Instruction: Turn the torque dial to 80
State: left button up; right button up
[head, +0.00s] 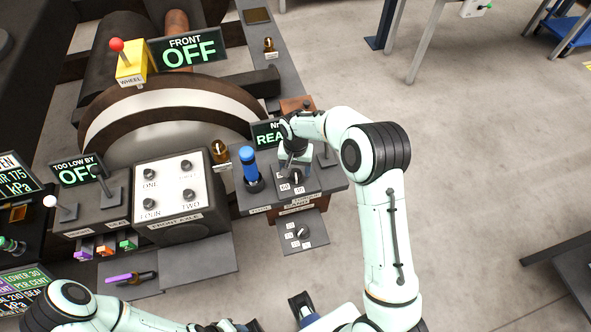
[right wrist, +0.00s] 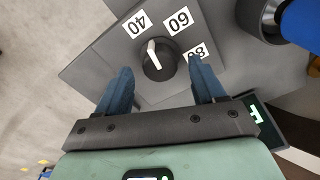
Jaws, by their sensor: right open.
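The torque dial (right wrist: 160,62) is a round black knob with a white pointer on a grey plate. In the right wrist view its pointer leans toward the 40 label (right wrist: 138,22). The 60 label (right wrist: 178,20) and the 80 label (right wrist: 195,52) follow to the right. My right gripper (right wrist: 161,66) is open, its two blue fingers apart on either side of the knob, with no clear contact visible. In the head view the right gripper (head: 296,168) hangs over the dial and partly hides it. My left arm lies along the bottom edge; its gripper is mostly cut off.
A blue-topped post (head: 250,168) stands just left of the dial. A display (head: 266,134) is behind, partly hidden by my right arm. A second dial (head: 302,232) sits on a lower plate in front. The front axle box (head: 172,197) is further left. Open floor lies right.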

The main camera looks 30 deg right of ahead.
jog(key=shift+f, duration=0.7)
jog(key=c, duration=1.1)
jog(key=shift+o, duration=0.2)
